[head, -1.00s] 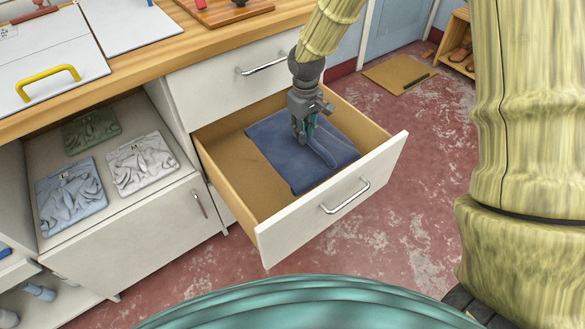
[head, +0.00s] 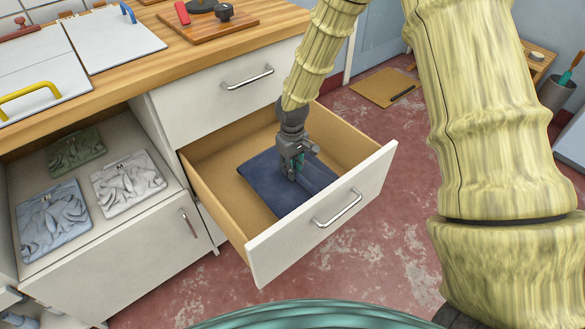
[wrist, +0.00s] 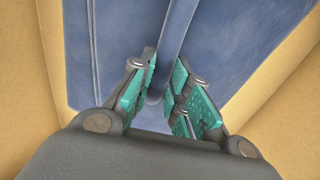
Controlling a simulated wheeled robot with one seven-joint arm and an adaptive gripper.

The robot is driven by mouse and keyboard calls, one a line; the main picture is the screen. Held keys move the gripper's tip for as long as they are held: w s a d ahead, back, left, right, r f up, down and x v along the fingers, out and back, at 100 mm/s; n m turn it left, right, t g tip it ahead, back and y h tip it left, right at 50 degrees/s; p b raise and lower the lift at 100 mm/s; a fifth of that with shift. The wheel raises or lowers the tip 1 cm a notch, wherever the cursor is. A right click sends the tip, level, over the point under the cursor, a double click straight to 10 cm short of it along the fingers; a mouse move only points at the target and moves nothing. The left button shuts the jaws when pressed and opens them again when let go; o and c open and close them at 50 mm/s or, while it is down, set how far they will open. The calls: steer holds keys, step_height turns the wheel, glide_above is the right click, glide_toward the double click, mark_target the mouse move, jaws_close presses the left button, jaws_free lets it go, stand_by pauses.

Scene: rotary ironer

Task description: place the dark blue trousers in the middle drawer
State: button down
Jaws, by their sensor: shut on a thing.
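The dark blue trousers (head: 262,178) lie folded flat inside the open middle drawer (head: 205,195), on its wooden floor. My gripper (head: 294,176) reaches down into the drawer and is shut on a raised fold of the trousers. In the wrist view, the teal finger pads of my gripper (wrist: 160,92) pinch a ridge of the blue cloth (wrist: 230,50), with the rest of the cloth spread around it. The drawer's tan walls (wrist: 285,95) show at both sides there. The gripper hides part of the cloth in the head view.
A closed drawer (head: 220,95) is above the open one. To the left, an open compartment (head: 105,215) holds folded grey, white and green garments. The wooden worktop (head: 140,80) carries white panels and a board with small items. Red floor lies around the drawer front.

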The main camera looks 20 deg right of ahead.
steer(key=shift+f, duration=0.5)
steer(key=c, duration=1.4)
jaws_free()
steer(key=shift+o, duration=0.2)
steer(key=shift+r, duration=0.15)
step_height(320, 180, up, 13)
steer(key=p, duration=0.2)
steer(key=shift+p, duration=0.3)
